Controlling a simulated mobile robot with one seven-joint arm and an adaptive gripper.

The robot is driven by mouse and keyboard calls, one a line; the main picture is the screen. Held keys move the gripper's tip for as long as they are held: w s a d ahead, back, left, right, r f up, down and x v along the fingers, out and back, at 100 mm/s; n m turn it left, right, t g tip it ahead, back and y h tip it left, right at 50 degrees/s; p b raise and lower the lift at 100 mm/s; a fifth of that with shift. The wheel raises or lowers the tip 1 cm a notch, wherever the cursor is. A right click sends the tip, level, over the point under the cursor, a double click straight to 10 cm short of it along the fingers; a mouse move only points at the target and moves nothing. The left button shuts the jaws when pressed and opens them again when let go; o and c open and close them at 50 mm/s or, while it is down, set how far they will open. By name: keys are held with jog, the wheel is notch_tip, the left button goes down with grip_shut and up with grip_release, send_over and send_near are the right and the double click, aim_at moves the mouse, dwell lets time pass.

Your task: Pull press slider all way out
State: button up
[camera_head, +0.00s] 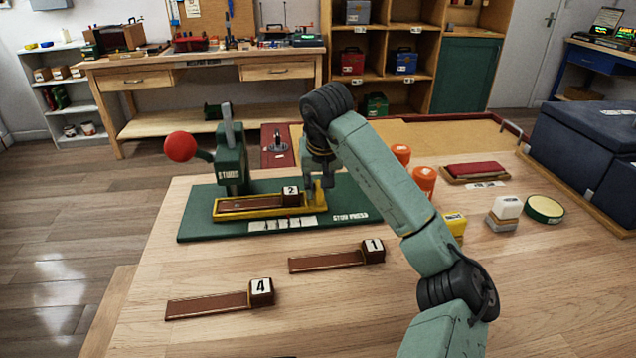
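The press slider (270,213) is a yellow tray on the press's dark green base plate (356,203). A brown piece with a block marked 2 (290,197) lies in it. The green press (231,160) stands over the slider's left part, with a red ball knob (181,147) on its lever. A yellow upright part (319,191) stands at the slider's right end. My gripper (317,184) points down at this upright part. The fingers are small and dark, and I cannot tell whether they touch it or are closed on it.
Brown pieces marked 1 (338,257) and 4 (222,302) lie on the wooden table in front. To the right are orange containers (423,181), a yellow block (453,223), a white block (505,209), a round green tin (544,208) and a dark blue case (590,150).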

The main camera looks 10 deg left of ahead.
jog(key=shift+w+f, duration=0.15)
jog(key=shift+f, duration=0.2)
jog(key=shift+c, duration=0.3)
grip_shut()
